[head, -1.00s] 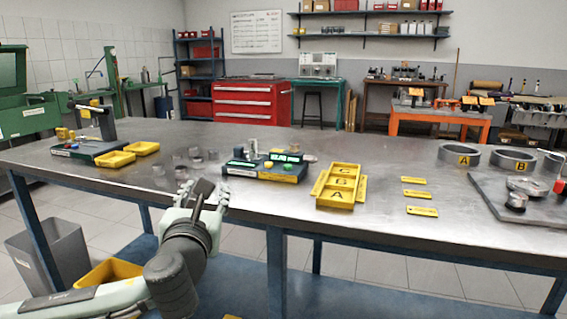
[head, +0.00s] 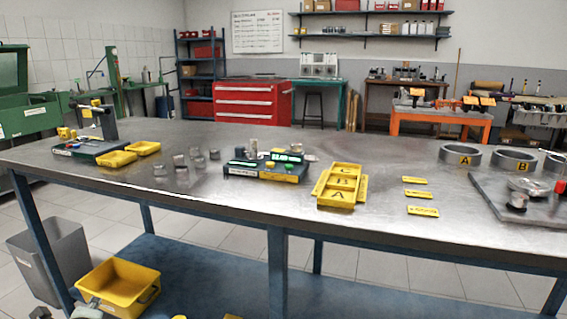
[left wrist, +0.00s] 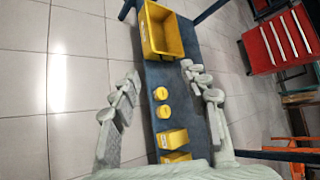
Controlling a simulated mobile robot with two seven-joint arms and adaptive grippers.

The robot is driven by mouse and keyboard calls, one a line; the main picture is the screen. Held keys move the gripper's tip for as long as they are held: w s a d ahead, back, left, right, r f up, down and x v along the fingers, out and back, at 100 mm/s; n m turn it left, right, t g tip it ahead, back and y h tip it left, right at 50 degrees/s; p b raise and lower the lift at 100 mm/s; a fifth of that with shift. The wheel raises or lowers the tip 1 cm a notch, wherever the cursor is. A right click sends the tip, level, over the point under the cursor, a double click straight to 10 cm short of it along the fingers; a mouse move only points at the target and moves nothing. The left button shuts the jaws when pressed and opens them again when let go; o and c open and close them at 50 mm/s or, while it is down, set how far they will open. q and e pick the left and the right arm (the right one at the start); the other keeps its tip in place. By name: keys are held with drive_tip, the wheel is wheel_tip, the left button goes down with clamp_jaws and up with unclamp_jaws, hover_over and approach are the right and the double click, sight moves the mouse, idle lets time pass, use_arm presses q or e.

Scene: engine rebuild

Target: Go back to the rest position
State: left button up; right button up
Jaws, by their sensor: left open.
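My left gripper (left wrist: 160,74) shows in the left wrist view with its two pale jointed fingers spread wide apart and nothing between them. Beyond the fingers is the blue lower shelf (left wrist: 186,88) of the workbench, with a yellow bin (left wrist: 176,52) on it. In the head view, only a small pale part of what seems to be my left arm shows at the bottom left edge. My right gripper is in neither view.
The steel workbench (head: 250,205) holds a tester with a green display (head: 265,170), yellow trays marked with letters (head: 341,186), small metal parts and yellow labels. Its lower shelf (head: 215,285) carries the yellow bin (head: 122,284). A grey waste bin (head: 52,255) stands at left.

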use_arm(q)
drive_tip(key=s+a+f+n+g+y, duration=0.1)
drive_tip(key=s+a+f+n+g, duration=0.2)
drive_tip(key=s+a+f+n, duration=0.45)
drive_tip(key=s+a+f+n+g, duration=0.25)
drive_tip(key=s+a+f, duration=0.25)
drive_tip(key=s+a, duration=0.55)
drive_tip(key=s+d+f+n+h, duration=0.1)
drive_tip(key=s+d+f+n, duration=0.15)
drive_tip(key=d+f, duration=0.4)
drive_tip(key=s+d+f+n+h, duration=0.1)
drive_tip(key=s+d+f+h, duration=0.1)
drive_tip(key=s+d+f, duration=0.45)
drive_tip(key=d+f+n+h, duration=0.1)
drive_tip(key=d+f, duration=0.1)
drive_tip(key=d, duration=0.9)
drive_tip(key=d+f+n+g+h, duration=0.1)
drive_tip(key=d+f+h, duration=0.1)
drive_tip(key=d, duration=0.9)
drive_tip(key=shift+f+n, duration=0.25)
drive_tip(key=shift+n, duration=0.1)
drive_tip(key=shift+g, duration=0.25)
